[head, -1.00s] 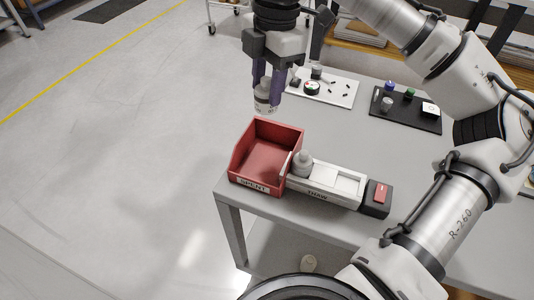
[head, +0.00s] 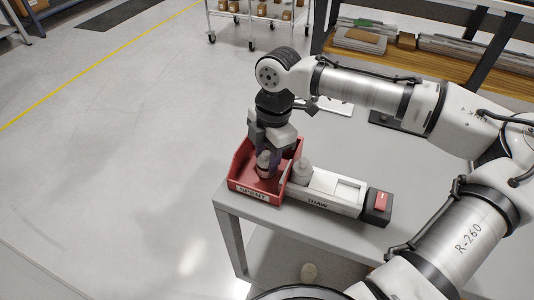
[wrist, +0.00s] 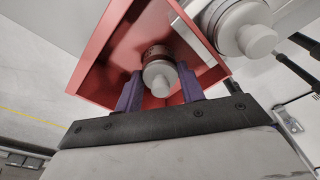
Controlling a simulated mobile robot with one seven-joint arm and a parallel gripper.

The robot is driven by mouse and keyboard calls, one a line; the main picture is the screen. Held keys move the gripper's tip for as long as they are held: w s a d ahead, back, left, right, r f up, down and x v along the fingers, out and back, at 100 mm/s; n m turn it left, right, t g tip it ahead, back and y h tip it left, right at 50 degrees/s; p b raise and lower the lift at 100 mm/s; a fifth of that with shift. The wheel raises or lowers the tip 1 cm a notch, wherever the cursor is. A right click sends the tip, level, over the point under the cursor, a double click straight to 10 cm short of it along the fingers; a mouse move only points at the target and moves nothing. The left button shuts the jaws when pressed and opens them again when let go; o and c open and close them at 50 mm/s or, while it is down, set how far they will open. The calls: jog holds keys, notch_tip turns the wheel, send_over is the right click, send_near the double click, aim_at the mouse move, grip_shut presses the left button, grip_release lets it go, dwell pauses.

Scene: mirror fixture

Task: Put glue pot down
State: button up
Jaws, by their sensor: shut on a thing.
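The glue pot (head: 263,162), small with a pale grey cap, is between the fingers of my gripper (head: 268,160). In the wrist view the pot (wrist: 159,76) shows a dark red band, and both purple fingers (wrist: 159,90) are closed on it. The pot is inside the red bin (head: 250,187) labelled SPENT, within its walls. I cannot tell whether its base touches the bin floor. In the wrist view the bin's red wall (wrist: 118,45) surrounds the pot.
A second grey pot (head: 302,172) stands in the white THAW holder (head: 325,188) just right of the bin. A red switch (head: 381,202) sits at that holder's right end. The grey table (head: 240,213) ends close to the bin's left side.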

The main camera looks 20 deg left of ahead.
jog(key=shift+f, duration=0.15)
jog(key=o, duration=1.2)
notch_tip(320, 180, up, 12)
jog(key=w, duration=0.1)
jog(key=shift+d, duration=0.4)
jog(key=shift+w, duration=0.1)
